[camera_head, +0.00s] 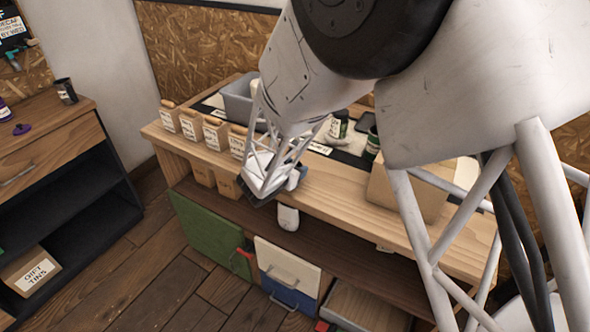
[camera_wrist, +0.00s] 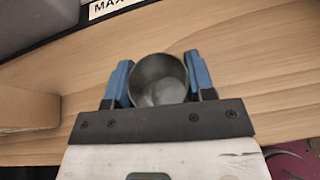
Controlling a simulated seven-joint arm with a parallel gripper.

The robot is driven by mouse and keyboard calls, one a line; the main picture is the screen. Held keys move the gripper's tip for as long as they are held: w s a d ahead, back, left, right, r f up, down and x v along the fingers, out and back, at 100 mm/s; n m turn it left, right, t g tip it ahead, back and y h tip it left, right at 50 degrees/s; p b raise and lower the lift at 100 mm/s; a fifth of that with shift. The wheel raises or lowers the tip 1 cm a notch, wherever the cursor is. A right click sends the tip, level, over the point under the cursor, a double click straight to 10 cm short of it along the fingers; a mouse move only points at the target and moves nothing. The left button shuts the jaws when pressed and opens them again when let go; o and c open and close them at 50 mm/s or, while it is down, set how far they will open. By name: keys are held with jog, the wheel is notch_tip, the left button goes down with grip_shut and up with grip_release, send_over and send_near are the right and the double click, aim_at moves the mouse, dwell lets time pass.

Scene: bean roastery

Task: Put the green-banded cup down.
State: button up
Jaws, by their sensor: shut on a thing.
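My gripper (camera_wrist: 159,78) is shut around a round, open-topped cup (camera_wrist: 158,84) with a grey metallic inside. The two blue fingers press on its left and right sides in the wrist view. I look into its open mouth, so its outside and any green band are hidden there. In the head view my gripper (camera_head: 284,190) is at the front edge of the wooden counter (camera_head: 333,190). The cup cannot be made out clearly there.
Several labelled kraft bags (camera_head: 215,132) stand at the counter's left, by a grey bin (camera_head: 237,103). A cardboard box (camera_head: 408,192) stands right of my gripper. Bare wood shows between them along the front. A white rounded object (camera_head: 288,218) shows just below my gripper.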

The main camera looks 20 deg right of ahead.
jog(key=shift+f, duration=0.3)
jog(key=shift+f, duration=0.1)
jog(key=o, duration=0.9)
jog(key=v, duration=1.2)
jog(key=shift+r, duration=0.2)
jog(key=shift+d, duration=0.1)
dwell(0.4)
